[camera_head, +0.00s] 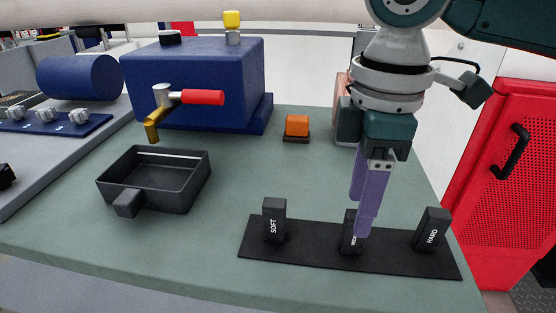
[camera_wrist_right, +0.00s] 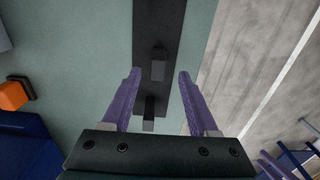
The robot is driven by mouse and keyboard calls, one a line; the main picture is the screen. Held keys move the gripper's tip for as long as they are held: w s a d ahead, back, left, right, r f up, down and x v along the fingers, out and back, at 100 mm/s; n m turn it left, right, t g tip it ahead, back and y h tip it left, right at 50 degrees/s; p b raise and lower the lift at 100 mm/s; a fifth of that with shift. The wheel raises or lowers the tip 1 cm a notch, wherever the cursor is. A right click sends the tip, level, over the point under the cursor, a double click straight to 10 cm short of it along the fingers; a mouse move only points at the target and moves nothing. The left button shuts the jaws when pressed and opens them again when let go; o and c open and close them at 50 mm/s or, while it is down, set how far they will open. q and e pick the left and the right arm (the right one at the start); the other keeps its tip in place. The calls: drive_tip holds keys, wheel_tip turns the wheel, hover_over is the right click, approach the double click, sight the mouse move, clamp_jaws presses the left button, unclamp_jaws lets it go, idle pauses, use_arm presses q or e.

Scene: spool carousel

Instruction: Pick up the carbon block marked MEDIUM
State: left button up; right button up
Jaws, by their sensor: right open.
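The MEDIUM block (camera_head: 348,240) is a dark upright block in the middle of a black strip (camera_head: 290,250). Its white label is partly hidden by the near finger of my right gripper (camera_head: 360,218). That gripper points down with purple fingers spread, one on the near side of the block and one on the far side. In the right wrist view, a dark block (camera_wrist_right: 158,66) that looks like MEDIUM shows between the open fingertips (camera_wrist_right: 158,73), apart from both. The SOFT block (camera_head: 273,222) stands to the left, the HARD block (camera_head: 432,231) to the right. My left gripper is out of view.
A black open tray (camera_head: 120,178) and a blue machine (camera_head: 195,70) with a red-handled crank (camera_head: 203,97) stand to the left. An orange block (camera_head: 297,125) sits behind the strip. A red cabinet (camera_head: 500,170) is at the right. Green tabletop between tray and strip is clear.

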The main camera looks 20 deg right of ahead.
drive_tip(key=f, duration=0.5)
drive_tip(key=shift+d, duration=0.2)
drive_tip(key=shift+w, duration=0.1)
drive_tip(key=shift+r, duration=0.1)
clamp_jaws()
